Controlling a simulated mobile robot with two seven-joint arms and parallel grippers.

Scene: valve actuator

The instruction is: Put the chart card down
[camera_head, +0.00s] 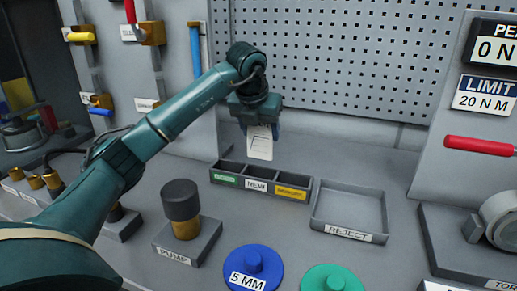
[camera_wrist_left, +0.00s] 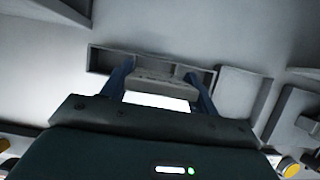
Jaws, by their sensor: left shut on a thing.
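The chart card (camera_head: 260,147) is a white card with dark print, hanging upright below my left gripper (camera_head: 262,124). My left gripper is shut on its upper edge and holds it above the bench, just behind the three-compartment tray (camera_head: 235,186) in the head view. In the left wrist view the card (camera_wrist_left: 158,102) shows as a bright strip between the two blue fingers of the left gripper (camera_wrist_left: 160,82), with the tray (camera_wrist_left: 104,48) beyond it. My right gripper is in neither view.
The grey reject tray (camera_head: 350,209) is empty, right of the three-compartment tray. A pump block (camera_head: 188,240), a blue 5 MM disc (camera_head: 253,268) and a green disc (camera_head: 331,279) stand in front. A pegboard (camera_head: 340,60) rises behind. Bench between trays and pegboard is clear.

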